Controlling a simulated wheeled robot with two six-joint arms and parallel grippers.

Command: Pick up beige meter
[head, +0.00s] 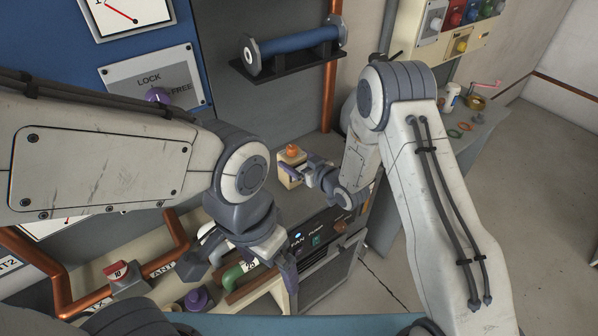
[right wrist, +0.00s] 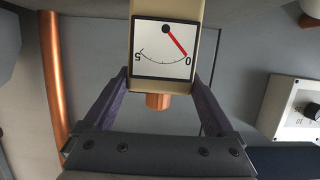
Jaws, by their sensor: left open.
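The beige meter (head: 288,172) is a small block with an orange-copper top in the head view, in front of the grey cabinet. In the right wrist view the meter (right wrist: 165,45) shows a white dial with a red needle near 0 and appears upside down. My right gripper (head: 308,175) has its purple fingers against both sides of the meter and looks shut on it; in the right wrist view the gripper (right wrist: 162,85) spans its width. A copper stub (right wrist: 158,101) sticks out of the meter. My left gripper (head: 243,276) is open, low over the bench, near a green pipe.
A green pipe piece (head: 230,277), a purple knob (head: 198,299) and a red-handled valve (head: 117,270) are near my left gripper. Copper pipes (head: 60,285) run at left. A blue cylinder (head: 295,42) sits on a black wall shelf. Open floor (head: 545,190) lies at right.

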